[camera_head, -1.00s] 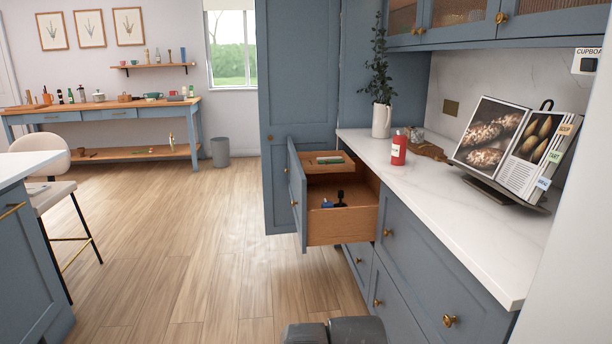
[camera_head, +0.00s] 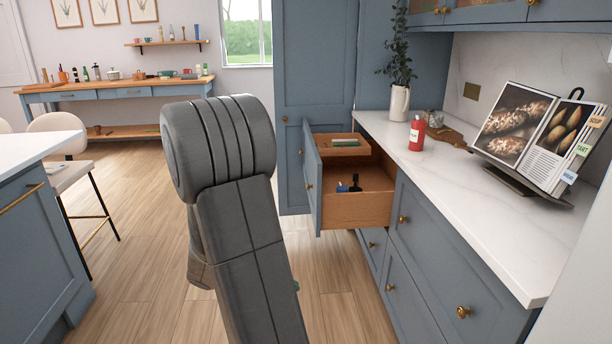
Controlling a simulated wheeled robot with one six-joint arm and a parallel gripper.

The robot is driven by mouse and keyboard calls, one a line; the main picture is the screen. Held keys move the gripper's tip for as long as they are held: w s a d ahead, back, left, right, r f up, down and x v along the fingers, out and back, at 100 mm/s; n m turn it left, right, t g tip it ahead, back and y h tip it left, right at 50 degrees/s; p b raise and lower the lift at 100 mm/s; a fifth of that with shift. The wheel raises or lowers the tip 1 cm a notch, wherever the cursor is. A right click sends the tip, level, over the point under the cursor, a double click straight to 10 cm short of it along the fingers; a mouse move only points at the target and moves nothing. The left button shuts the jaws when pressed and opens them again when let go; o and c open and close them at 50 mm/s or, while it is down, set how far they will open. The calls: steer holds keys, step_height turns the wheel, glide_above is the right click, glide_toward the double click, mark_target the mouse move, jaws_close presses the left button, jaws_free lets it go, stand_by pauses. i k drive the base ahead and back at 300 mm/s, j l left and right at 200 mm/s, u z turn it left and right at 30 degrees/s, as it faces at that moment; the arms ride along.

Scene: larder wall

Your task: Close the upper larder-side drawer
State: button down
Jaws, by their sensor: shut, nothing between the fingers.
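The upper larder-side drawer (camera_head: 357,211) stands pulled out from the blue counter cabinet beside the tall larder. Its blue front (camera_head: 312,180) faces left, and its wooden inside is open to view. A small wooden tray (camera_head: 342,148) sits at the top of it, and a few small dark and blue items (camera_head: 349,185) lie inside. My grey arm rises in the middle foreground, left of the drawer and apart from it in the picture. My gripper itself is not in view.
The white counter (camera_head: 440,180) carries a red bottle (camera_head: 417,134), a white vase (camera_head: 398,103) with a plant and an open cookbook (camera_head: 535,135). Closed drawers sit below it. An island (camera_head: 40,215) and stool (camera_head: 75,180) stand left. Wood floor (camera_head: 140,270) is clear between.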

mark_target(372, 208)
steer(key=i+j+z, duration=0.1)
steer(key=i+j, duration=0.15)
steer(key=i, duration=0.35)
steer(key=i+j, duration=0.3)
steer(key=i, duration=0.3)
steer(key=i+j+z, duration=0.15)
steer(key=i+j, duration=0.2)
steer(key=i, duration=0.25)
steer(key=i+j+z, duration=0.1)
steer(key=i+j, duration=0.25)
steer(key=i, duration=0.2)
